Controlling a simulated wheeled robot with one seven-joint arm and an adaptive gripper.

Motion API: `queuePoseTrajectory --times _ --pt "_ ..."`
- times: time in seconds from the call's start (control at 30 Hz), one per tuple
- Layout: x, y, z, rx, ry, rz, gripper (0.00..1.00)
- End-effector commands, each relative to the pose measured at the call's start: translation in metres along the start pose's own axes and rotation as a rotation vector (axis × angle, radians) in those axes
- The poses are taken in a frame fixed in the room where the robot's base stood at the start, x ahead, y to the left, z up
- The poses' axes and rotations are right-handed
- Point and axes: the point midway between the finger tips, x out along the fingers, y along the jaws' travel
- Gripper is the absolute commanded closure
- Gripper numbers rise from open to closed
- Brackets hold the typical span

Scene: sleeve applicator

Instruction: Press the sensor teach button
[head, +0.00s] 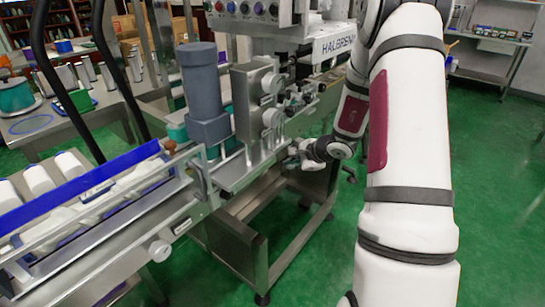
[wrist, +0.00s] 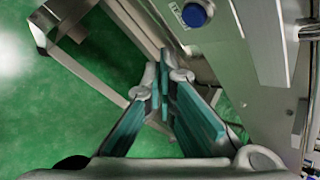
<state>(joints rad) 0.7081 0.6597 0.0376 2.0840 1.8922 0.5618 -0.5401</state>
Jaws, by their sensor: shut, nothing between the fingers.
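A round blue button (wrist: 195,15) shows at the top of the wrist view, on a grey metal face with a small label beside it; I cannot read the label, so I cannot tell if it is the sensor teach button. My gripper (wrist: 163,82) is shut and empty, its teal-padded fingers together. In the wrist view its tips lie below and left of the blue button, apart from it. In the head view my gripper (head: 294,152) is beside the machine's front side, low by the conveyor frame. The blue button cannot be made out in the head view.
The labelling machine (head: 335,46) has a control panel (head: 247,10) with several coloured knobs or buttons on top. A conveyor with white bottles (head: 70,165) and a blue rail runs to the left. A metal stand (head: 255,245) is below. Green floor is free on the right.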

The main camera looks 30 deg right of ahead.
Motion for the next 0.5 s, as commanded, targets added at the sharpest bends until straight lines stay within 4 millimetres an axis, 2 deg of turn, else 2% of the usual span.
queuePoseTrajectory --times 0.2,0.5 --pt "0.016 -0.011 0.011 -0.001 0.000 0.000 1.00" --pt "0.021 -0.015 0.015 0.001 0.001 -0.001 1.00"
